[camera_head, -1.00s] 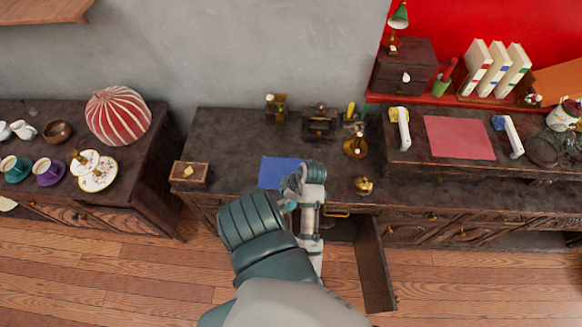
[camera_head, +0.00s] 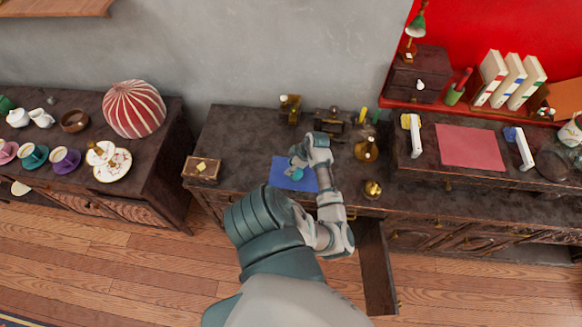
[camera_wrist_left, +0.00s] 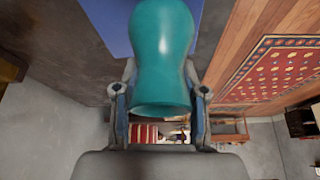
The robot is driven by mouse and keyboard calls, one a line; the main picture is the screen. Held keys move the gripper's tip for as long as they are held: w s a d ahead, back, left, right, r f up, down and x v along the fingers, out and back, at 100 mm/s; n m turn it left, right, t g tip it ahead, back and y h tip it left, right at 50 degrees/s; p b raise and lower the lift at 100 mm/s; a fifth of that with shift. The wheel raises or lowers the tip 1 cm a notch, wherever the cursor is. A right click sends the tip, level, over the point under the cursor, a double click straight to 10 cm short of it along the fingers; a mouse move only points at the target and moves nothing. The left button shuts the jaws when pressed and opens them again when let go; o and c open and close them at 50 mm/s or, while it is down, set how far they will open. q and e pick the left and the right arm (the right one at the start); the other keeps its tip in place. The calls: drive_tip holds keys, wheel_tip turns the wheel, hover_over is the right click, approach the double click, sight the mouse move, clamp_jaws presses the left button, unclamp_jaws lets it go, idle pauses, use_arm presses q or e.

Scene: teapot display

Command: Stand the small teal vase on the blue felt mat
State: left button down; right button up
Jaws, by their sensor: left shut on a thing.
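The small teal vase (camera_wrist_left: 162,55) fills the upper middle of the left wrist view, between the two fingers. My left gripper (camera_wrist_left: 160,102) is shut on it. In the head view a little of the vase (camera_head: 297,161) shows beside my left gripper (camera_head: 300,167), over the blue felt mat (camera_head: 279,172). I cannot tell whether the vase touches the mat. The mat lies flat on the dark middle cabinet top, its right side covered by my wrist. A corner of the mat (camera_wrist_left: 107,22) shows behind the vase in the wrist view. My right gripper is not in view.
A small wooden box (camera_head: 201,168) stands left of the mat. A gold pot (camera_head: 372,189) and a taller brass vessel (camera_head: 366,149) stand to its right. An open drawer (camera_head: 377,270) juts out below the cabinet. The cabinet top between box and mat is clear.

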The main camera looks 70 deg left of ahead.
use_arm(q)
drive_tip(key=shift+d+f, duration=0.15)
drive_tip(key=shift+f, duration=0.35)
drive_tip(key=shift+d+r, duration=0.15)
drive_tip(key=shift+d, duration=0.15)
drive_tip(key=c, duration=0.9)
unclamp_jaws()
drive_tip(key=shift+f, duration=0.2)
drive_tip(key=shift+o, duration=1.3)
drive_tip(key=shift+a+f, duration=0.1)
drive_tip(key=shift+a, duration=0.15)
